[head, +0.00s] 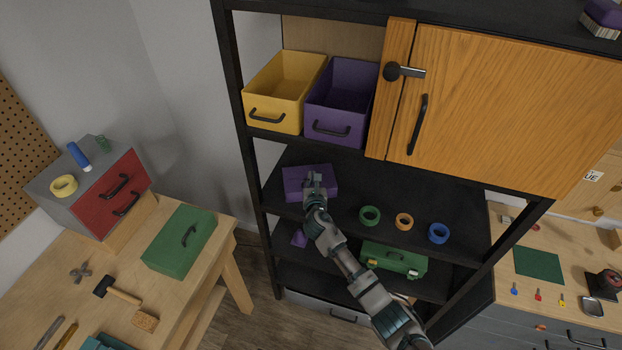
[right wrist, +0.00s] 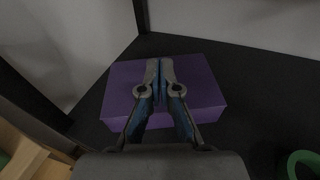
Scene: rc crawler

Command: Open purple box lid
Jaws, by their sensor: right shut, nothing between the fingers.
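The purple box (head: 293,183) sits on the middle black shelf, at its left end. In the right wrist view the purple box (right wrist: 207,88) fills the middle, and its lid looks closed. My right gripper (head: 313,176) reaches over the box from the front. In the right wrist view my right gripper (right wrist: 159,64) is shut, with its fingertips together over the box top and nothing between them. I cannot tell whether the tips touch the lid. The fingers hide the middle of the top. My left gripper is in neither view.
Green (head: 369,216), orange (head: 404,221) and blue (head: 438,233) tape rolls lie right of the box on the shelf. Yellow (head: 262,88) and purple (head: 350,84) bins stand on the shelf above. A black shelf post (head: 247,130) stands left. A green box (head: 395,260) is below.

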